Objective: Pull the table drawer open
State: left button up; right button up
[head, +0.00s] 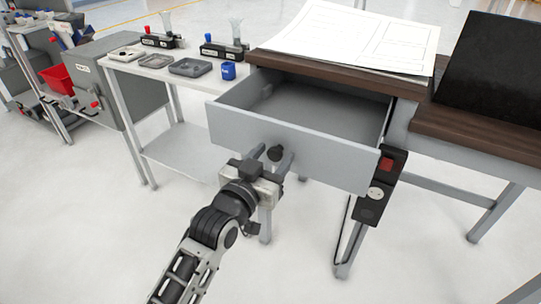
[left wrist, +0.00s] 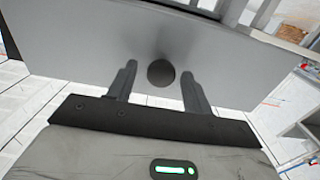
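The grey table drawer (head: 290,145) stands well out from under the dark wooden table top (head: 480,122), and its empty inside shows. A round black knob (head: 275,153) sits on the drawer front. My left gripper (head: 271,157) is in front of the drawer with its fingers spread on either side of the knob. In the left wrist view the knob (left wrist: 160,73) lies between the two open fingers (left wrist: 158,90), with a gap on each side. The drawer front (left wrist: 90,40) fills much of that view. My right gripper is not in view.
A box with a red button (head: 386,164) hangs right of the drawer. A side table at left holds grey trays (head: 192,67) and a blue cup (head: 228,71). The floor in front is clear.

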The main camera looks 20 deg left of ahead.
pick_arm(q)
jog(key=s+a+b, duration=0.1)
jog(key=s+a, duration=0.1)
jog(key=s, duration=1.3)
jog(key=shift+s+a, duration=0.3)
jog(key=shift+s, duration=0.05)
jog(key=s+d+f+g, duration=0.2)
jog(key=f+g, duration=0.1)
jog(key=f, duration=0.6)
jog(key=s+d+f+g, duration=0.2)
jog(key=f+g, duration=0.2)
jog(key=f, duration=0.5)
jog(key=shift+s, duration=0.1)
